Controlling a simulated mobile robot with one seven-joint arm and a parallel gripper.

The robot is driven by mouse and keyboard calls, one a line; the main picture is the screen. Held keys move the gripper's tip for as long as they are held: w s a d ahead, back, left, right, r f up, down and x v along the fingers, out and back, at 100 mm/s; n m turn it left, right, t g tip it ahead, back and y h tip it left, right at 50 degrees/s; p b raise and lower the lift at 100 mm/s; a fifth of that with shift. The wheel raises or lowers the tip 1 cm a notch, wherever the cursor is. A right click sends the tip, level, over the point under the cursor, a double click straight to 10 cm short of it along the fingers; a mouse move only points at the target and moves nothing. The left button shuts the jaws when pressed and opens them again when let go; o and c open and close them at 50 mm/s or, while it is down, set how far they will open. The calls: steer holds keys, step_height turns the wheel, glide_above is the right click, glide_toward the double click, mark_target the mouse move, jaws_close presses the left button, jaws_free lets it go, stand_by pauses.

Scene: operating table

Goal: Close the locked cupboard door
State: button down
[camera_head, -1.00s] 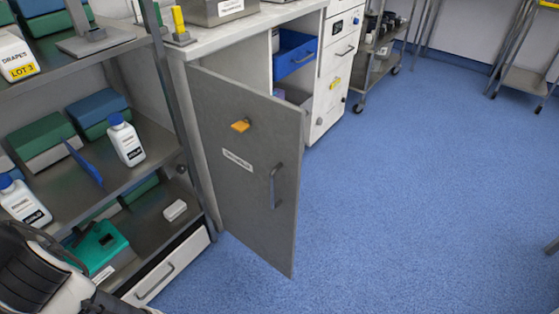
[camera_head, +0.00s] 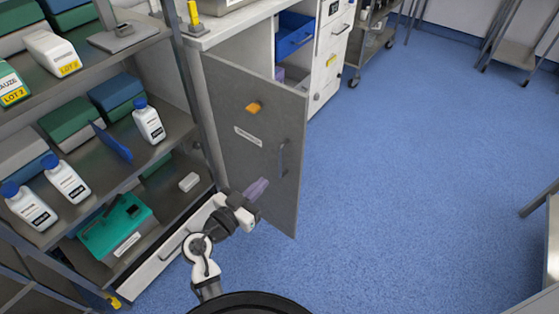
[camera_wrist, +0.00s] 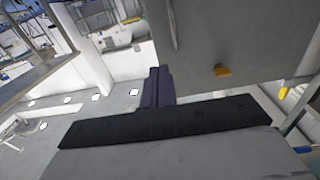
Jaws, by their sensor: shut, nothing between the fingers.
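The grey cupboard door (camera_head: 235,105) stands open, swung out from the white cupboard under the counter. It carries an orange key or knob (camera_head: 253,107), a pale label and a vertical bar handle (camera_head: 282,158). My gripper (camera_head: 259,187) is shut and empty, in front of the door's lower part, below and left of the handle. I cannot tell whether it touches the door. In the wrist view, the purple closed fingers (camera_wrist: 158,85) point toward the door panel (camera_wrist: 225,35), with the orange piece (camera_wrist: 222,71) to their right.
A shelf rack (camera_head: 187,132) with bottles, boxes and a teal case (camera_head: 115,228) stands close on the left. Inside the cupboard is a blue bin (camera_head: 293,36). A wheeled trolley (camera_head: 375,40) stands behind.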

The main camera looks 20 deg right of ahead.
mark_target(297, 149)
steer(key=p+x, duration=0.3)
steer(key=x, duration=1)
steer(key=shift+r+p, duration=0.15)
steer(key=shift+p, duration=0.2)
steer(key=shift+w+d, duration=0.2)
steer(key=shift+d, duration=0.05)
steer(key=shift+d, duration=0.1)
